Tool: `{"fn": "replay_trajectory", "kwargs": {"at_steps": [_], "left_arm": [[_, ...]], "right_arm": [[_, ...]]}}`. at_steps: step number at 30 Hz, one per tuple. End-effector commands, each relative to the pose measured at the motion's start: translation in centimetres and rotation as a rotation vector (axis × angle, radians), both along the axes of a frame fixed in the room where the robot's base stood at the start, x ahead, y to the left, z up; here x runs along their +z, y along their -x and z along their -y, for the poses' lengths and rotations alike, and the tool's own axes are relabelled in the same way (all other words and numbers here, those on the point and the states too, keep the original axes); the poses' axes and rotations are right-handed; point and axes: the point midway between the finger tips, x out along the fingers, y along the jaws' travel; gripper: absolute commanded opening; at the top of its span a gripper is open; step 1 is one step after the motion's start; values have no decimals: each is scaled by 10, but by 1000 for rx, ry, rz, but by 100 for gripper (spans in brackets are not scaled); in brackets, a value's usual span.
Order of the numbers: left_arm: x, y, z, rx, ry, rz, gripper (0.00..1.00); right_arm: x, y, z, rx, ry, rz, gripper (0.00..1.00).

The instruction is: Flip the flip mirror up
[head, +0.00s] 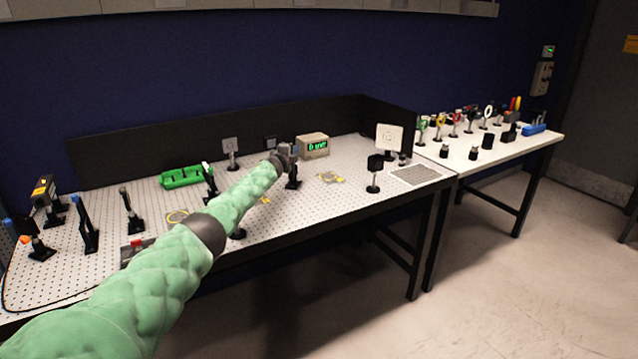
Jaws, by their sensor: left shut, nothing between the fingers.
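My left arm, in a green padded cover, reaches from the lower left across the perforated optical table (330,205). My left gripper (288,153) is shut and small in the head view, near the middle of the table. A dark post mount (293,178) stands right at the gripper and is partly hidden by it. It may be the flip mirror, but I cannot tell its position or whether the gripper touches it. My right gripper is not in view.
A box with a green display (312,146) stands behind the gripper. A green tray (182,177), a black mount (374,172) and a white square target (388,138) are on the table. Several posts stand at the left. A second table (545,137) holds more optics.

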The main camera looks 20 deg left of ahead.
Motion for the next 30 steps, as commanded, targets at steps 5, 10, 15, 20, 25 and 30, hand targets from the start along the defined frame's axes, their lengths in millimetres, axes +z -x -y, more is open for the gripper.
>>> {"fn": "replay_trajectory", "kwargs": {"at_steps": [5, 10, 15, 20, 25, 30], "left_arm": [[1, 0, -7, 1, 47, 6, 0], [1, 0, -8, 0, 55, 7, 0], [1, 0, -8, 1, 54, 7, 0], [2, 0, -8, 1, 53, 7, 0], [17, 0, -9, 0, 50, 9, 0], [45, 0, -6, -2, 49, 9, 0]], "right_arm": [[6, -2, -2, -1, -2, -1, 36], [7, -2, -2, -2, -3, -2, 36], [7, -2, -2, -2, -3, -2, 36], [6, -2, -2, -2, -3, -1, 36], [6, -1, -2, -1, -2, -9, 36], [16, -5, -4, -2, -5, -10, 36]]}}
